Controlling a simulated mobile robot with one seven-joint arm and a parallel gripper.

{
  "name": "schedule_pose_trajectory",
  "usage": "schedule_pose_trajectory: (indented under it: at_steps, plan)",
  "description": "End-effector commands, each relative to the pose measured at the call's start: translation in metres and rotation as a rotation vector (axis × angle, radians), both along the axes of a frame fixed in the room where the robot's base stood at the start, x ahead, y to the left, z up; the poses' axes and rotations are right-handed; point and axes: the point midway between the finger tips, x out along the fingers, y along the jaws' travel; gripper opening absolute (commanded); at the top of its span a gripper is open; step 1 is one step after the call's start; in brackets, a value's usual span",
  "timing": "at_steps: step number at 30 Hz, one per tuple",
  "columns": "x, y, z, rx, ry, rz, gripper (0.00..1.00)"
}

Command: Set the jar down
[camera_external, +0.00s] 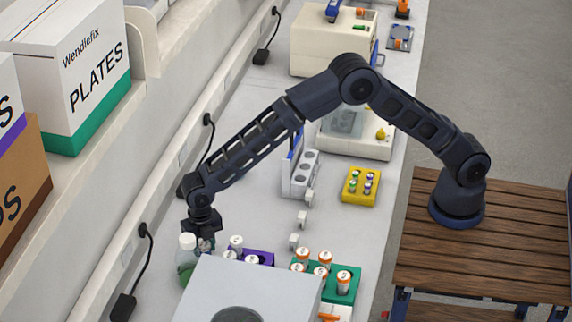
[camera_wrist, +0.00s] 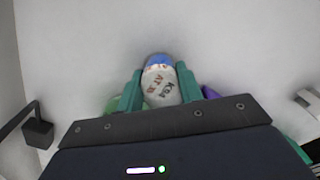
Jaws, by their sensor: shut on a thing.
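In the wrist view the jar (camera_wrist: 159,87) is a pale, rounded thing with dark lettering and a blue part at its far end. My gripper (camera_wrist: 160,90) is shut on it, with one teal finger on each side. In the external view my gripper (camera_external: 206,243) points down over the far-left side of the bench, by the wall. The jar cannot be made out clearly there. Whether its bottom touches the bench cannot be told.
A white-capped bottle with green liquid (camera_external: 186,262) stands just left of my gripper. A grey box-shaped device (camera_external: 205,290) stands in front. Bare bench (camera_external: 245,190) lies behind.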

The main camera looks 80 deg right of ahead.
Motion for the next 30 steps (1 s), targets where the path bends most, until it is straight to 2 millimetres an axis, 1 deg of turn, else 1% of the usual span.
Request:
schedule_pose_trajectory:
  at_steps: [3,4,6,7,15,19,23,30]
  plan:
    - [0.000,0.000,-0.003,0.000,0.001,0.000,0.14]
    - [0.000,0.000,-0.003,0.000,0.000,0.000,0.42]
    - [0.000,0.000,-0.002,0.000,0.000,0.000,0.56]
    - [0.000,0.000,-0.002,0.000,0.000,0.000,0.58]
    - [0.000,0.000,-0.002,0.000,0.000,0.000,0.58]
    - [0.000,0.000,0.006,0.001,-0.001,0.000,0.58]
    - [0.001,0.000,0.024,0.003,-0.001,-0.001,0.58]
    - [0.000,0.000,0.071,0.002,-0.002,0.000,0.58]
